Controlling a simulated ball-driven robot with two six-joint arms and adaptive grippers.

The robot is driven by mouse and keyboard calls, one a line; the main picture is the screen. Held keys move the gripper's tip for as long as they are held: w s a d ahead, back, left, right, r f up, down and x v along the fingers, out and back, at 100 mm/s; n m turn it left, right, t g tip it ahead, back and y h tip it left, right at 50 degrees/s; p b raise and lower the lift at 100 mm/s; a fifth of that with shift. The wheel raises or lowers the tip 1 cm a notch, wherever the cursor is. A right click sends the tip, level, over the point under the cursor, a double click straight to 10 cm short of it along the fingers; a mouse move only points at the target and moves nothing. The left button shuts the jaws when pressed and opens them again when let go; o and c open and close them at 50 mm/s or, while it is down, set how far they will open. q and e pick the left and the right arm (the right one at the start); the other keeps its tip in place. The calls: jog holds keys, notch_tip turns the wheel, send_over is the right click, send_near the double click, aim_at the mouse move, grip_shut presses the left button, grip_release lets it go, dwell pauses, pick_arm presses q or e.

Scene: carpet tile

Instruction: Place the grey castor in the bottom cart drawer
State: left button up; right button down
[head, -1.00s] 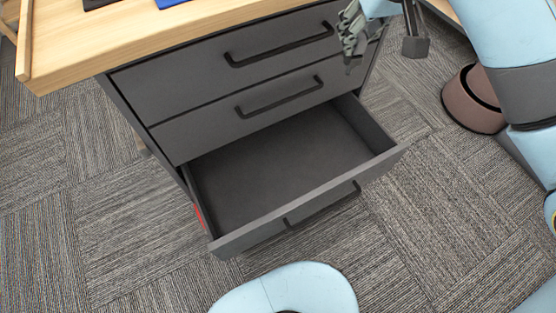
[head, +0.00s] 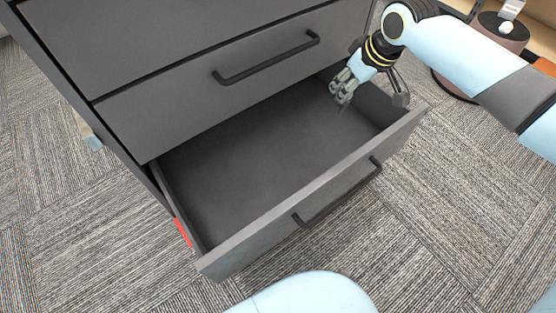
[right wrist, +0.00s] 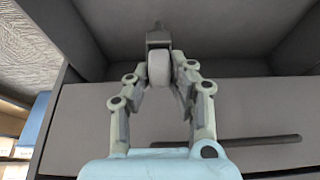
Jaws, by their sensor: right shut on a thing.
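The grey castor (right wrist: 159,70) is between the fingertips of my right gripper in the right wrist view, its pale wheel towards the palm and its darker bracket pointing away. In the head view my right gripper (head: 343,88) reaches down at the back right of the open bottom drawer (head: 245,160); the castor is too small or hidden to make out there. The drawer is pulled out, and its visible floor is empty. I cannot tell whether the castor touches the drawer floor. My left gripper is not in view.
The closed drawer front above, with its black handle (head: 267,58), stands close to my right gripper. The bottom drawer's front handle (head: 338,193) faces the carpet. A dark round stand (head: 503,32) with small items is at the top right. Carpet (head: 455,215) is clear at the right.

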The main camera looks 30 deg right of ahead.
notch_tip(320, 180, down, 8)
jog(key=s+d+b, duration=0.1)
jog(key=d+b, duration=0.2)
jog(key=b, duration=0.1)
jog(key=w+a+f+b, duration=0.2)
jog(key=a+f+b, duration=0.1)
jog(key=f, duration=0.1)
jog(key=w+a+f+b, duration=0.3)
jog(key=f, duration=0.1)
jog(key=w+a+f+b, duration=0.2)
jog(key=f+b, duration=0.1)
jog(key=f, duration=0.1)
jog(key=shift+w+a, duration=0.2)
jog(key=shift+a, duration=0.2)
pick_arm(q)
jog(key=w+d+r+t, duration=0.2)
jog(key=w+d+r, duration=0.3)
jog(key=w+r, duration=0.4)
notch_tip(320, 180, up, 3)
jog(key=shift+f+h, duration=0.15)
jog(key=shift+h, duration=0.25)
pick_arm(e)
jog(key=shift+w+r, duration=0.1)
jog(key=shift+r, duration=0.15)
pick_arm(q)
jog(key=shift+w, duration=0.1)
pick_arm(e)
jog(key=shift+f, duration=0.1)
